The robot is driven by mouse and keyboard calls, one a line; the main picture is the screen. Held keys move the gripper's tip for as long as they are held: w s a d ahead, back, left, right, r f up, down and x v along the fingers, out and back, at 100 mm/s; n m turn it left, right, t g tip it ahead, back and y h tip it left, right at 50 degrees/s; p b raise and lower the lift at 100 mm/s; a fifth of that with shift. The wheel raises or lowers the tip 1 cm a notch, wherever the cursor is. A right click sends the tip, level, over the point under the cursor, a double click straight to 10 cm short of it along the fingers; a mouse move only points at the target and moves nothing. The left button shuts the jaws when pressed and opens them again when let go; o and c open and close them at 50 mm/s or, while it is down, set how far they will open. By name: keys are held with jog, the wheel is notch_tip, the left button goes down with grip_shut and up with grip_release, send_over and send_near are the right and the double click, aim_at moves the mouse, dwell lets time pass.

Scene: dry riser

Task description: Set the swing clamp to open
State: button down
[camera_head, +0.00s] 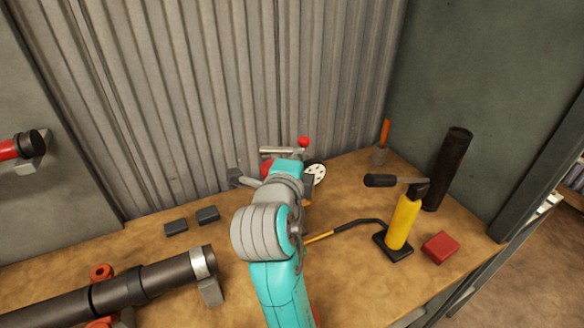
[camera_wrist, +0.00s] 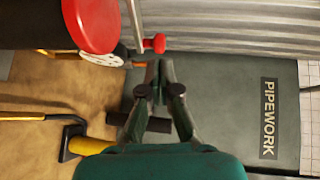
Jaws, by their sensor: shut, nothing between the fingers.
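In the head view, a metal fitting with a bar (camera_head: 280,150), a red knob (camera_head: 304,141) and a pale disc with holes (camera_head: 315,172) stands by the corrugated wall. It may be the swing clamp, but my arm hides much of it, so its position cannot be read. In the wrist view, the red knob (camera_wrist: 155,43) on a thin metal rod, a large red round part (camera_wrist: 90,25) and the pale disc (camera_wrist: 103,59) show close up. My gripper (camera_wrist: 158,66) is shut and empty, just below the knob in that picture. Contact cannot be told.
A yellow jack (camera_head: 403,222) with a black handle, a dark upright tube (camera_head: 447,170) and a red block (camera_head: 440,247) stand to the right. A dark pipe (camera_head: 140,285) lies front left. Two dark blocks (camera_head: 207,215) lie behind it. Bare bench shows between.

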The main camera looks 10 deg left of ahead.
aim_at(306, 139)
jog(key=shift+w+d+f, duration=0.1)
jog(key=shift+w+f, duration=0.1)
jog(key=shift+w, duration=0.9)
jog(key=shift+w+d+f, duration=0.1)
jog(key=shift+w+f, duration=0.05)
jog(key=shift+w, duration=0.95)
jog(key=shift+w+d+n+y, duration=0.15)
jog(key=shift+w+n+y, duration=0.25)
jog(key=shift+y, duration=0.2)
jog(key=shift+w+d+n+y, duration=0.1)
jog(key=shift+w+n+y, duration=0.6)
jog(key=shift+y, duration=0.4)
jog(key=shift+w+n+y, duration=0.3)
jog(key=shift+w, duration=0.8)
jog(key=shift+s, duration=0.1)
